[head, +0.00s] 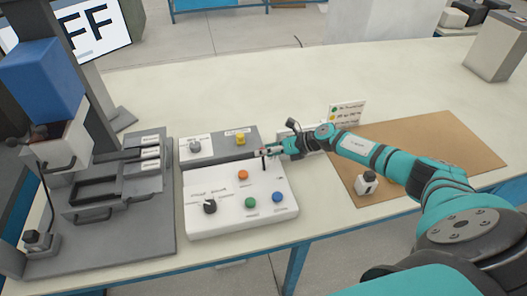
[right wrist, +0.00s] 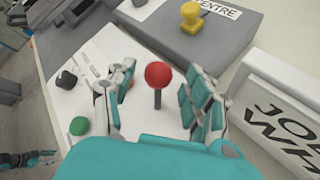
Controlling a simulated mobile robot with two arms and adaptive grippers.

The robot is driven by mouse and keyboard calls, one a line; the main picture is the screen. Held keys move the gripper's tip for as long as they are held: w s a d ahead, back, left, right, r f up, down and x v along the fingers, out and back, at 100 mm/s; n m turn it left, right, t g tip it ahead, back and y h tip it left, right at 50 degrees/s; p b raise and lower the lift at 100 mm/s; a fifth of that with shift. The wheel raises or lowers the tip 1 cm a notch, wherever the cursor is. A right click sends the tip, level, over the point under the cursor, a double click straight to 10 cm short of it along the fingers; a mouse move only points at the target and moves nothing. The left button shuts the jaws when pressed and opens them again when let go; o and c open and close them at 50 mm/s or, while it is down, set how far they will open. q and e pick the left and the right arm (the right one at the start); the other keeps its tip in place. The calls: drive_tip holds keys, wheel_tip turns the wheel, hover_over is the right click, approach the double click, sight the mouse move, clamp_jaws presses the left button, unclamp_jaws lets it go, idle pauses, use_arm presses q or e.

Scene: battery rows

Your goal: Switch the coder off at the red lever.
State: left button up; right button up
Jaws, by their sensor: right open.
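The red lever (right wrist: 158,76) has a round red knob on a dark upright stem. It stands on the white control panel (head: 227,219), near its back edge. My right gripper (right wrist: 160,100) is open, with one finger on each side of the lever and visible gaps between. In the head view my right gripper (head: 268,150) is over the panel's back right part and largely covers the lever's knob. A small teal and dark gripper, seemingly my left one (right wrist: 48,154), shows at the lower left of the right wrist view, too small to read its fingers.
The panel also carries an orange button (head: 243,175), a green button (head: 250,202), a blue button (head: 278,197) and a black knob (head: 210,206). Behind it is a grey box with a yellow button (head: 240,139). A grey machine (head: 130,232) stands left; a brown mat (head: 440,136) lies right.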

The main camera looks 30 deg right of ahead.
drive_tip(key=v, duration=1)
drive_tip(key=shift+s+d, duration=0.2)
drive_tip(key=shift+d, duration=0.05)
drive_tip(key=shift+r, duration=0.1)
